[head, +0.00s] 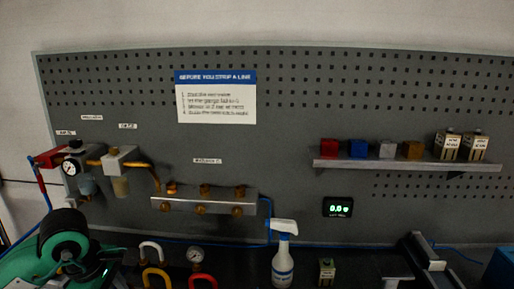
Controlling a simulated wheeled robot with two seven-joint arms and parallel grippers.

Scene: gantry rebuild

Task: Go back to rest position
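Neither of my grippers shows in the head view, so I cannot see whether they hold anything. A grey pegboard (290,150) fills most of the view above a dark bench. On it are a gauge and regulator unit (75,168) at the left and a metal manifold (204,201) with brass fittings in the middle.
A white spray bottle (283,262) stands on the bench, near a loose gauge (195,254) and coloured shackle-like loops. A grey metal piece (427,252) is at bottom right. A shelf (400,165) holds small blocks.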

